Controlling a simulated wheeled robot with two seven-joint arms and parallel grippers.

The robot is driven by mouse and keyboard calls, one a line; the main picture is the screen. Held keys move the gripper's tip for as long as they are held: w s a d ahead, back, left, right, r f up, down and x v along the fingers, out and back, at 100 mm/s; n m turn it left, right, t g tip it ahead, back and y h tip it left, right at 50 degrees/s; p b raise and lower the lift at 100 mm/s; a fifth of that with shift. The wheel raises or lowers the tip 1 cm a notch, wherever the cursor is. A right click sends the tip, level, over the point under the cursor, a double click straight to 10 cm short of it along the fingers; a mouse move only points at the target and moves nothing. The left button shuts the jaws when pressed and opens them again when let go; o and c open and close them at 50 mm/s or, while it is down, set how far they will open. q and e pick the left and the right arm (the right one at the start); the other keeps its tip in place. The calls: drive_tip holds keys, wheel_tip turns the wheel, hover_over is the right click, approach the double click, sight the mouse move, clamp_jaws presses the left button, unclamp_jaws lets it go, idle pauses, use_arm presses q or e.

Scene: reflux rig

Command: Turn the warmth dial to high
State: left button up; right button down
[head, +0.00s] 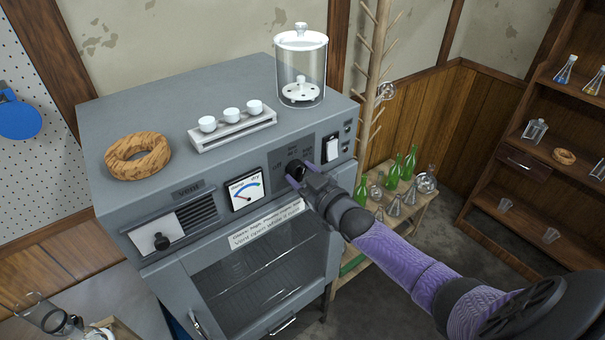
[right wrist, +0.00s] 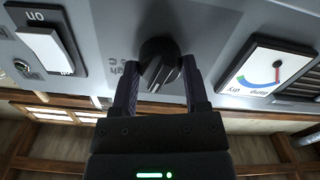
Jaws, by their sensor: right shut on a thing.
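That view is upside down. The dial's printed labels are partly hidden or too small to read surely. My left gripper is not in view.
A gauge (head: 245,190) and a vent (head: 198,213) lie left of the dial, a white switch (head: 331,148) to its right. On the oven top are a cork ring (head: 120,155), a rack of white cups (head: 235,133) and a glass jar (head: 301,70). Green bottles (head: 393,170) stand at the right.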

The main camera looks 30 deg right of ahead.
drive_tip(key=m, duration=0.4)
drive_tip(key=shift+m, duration=0.3)
drive_tip(key=shift+m+b, duration=0.35)
drive_tip(key=shift+m, duration=1.95)
drive_tip(key=shift+c, duration=0.5)
unclamp_jaws()
drive_tip(key=s+p, duration=0.1)
drive_tip(key=s, duration=0.9)
drive_tip(key=shift+d, duration=0.35)
